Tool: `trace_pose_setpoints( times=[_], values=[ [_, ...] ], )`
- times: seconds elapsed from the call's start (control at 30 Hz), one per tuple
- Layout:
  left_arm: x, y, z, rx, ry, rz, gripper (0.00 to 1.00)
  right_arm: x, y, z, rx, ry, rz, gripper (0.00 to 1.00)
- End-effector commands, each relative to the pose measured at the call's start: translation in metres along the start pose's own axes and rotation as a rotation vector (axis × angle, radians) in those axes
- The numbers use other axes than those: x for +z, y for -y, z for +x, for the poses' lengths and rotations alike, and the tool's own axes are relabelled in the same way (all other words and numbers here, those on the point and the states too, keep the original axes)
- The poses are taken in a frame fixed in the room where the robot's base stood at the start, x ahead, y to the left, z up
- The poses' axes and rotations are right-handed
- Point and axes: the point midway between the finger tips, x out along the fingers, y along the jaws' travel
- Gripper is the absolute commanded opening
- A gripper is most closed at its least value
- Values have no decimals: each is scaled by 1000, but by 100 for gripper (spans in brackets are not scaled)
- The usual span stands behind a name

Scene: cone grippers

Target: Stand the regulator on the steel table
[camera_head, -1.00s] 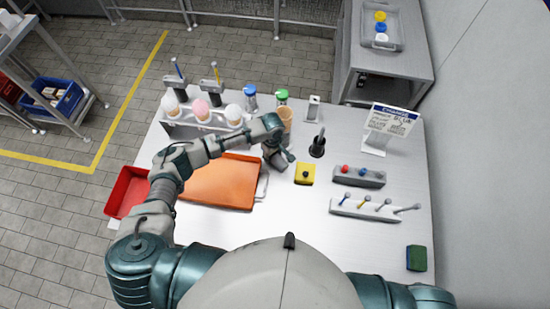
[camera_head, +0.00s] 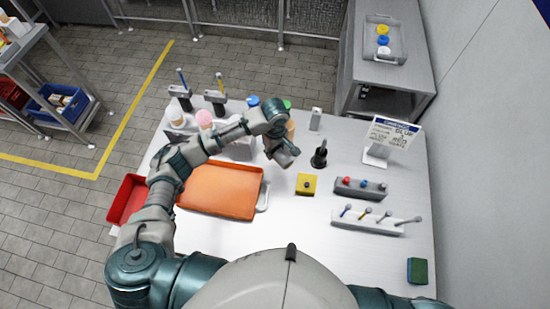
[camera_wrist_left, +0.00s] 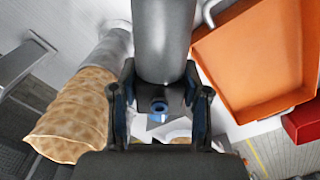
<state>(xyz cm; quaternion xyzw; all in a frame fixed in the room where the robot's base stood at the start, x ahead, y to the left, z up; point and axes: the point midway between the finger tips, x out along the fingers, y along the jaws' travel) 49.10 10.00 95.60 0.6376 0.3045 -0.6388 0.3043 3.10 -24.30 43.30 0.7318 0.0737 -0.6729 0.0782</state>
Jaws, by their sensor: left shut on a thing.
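My left gripper (camera_head: 279,147) is shut on a smooth grey cylinder (camera_wrist_left: 165,40), seemingly the regulator. In the left wrist view the cylinder sits between the two fingers (camera_wrist_left: 160,97) and reaches away from the palm; its other end is hidden. In the head view the gripper is over the steel table (camera_head: 290,225), right of the orange tray and left of the yellow block. The held thing is mostly hidden there. I cannot tell its height above the table. My right gripper is out of view.
The orange tray (camera_head: 220,190) lies beside a red bin (camera_head: 127,200). A waffle cone (camera_wrist_left: 75,115) is close left in the wrist view. The front middle is clear.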

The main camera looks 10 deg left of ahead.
Motion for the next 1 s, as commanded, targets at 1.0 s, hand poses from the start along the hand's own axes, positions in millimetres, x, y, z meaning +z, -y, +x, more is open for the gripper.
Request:
trace_pose_setpoints(
  times=[1.0],
  values=[
    [-16, 15, -142, 0, -1, 168, 0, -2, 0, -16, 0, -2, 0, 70]
  ],
)
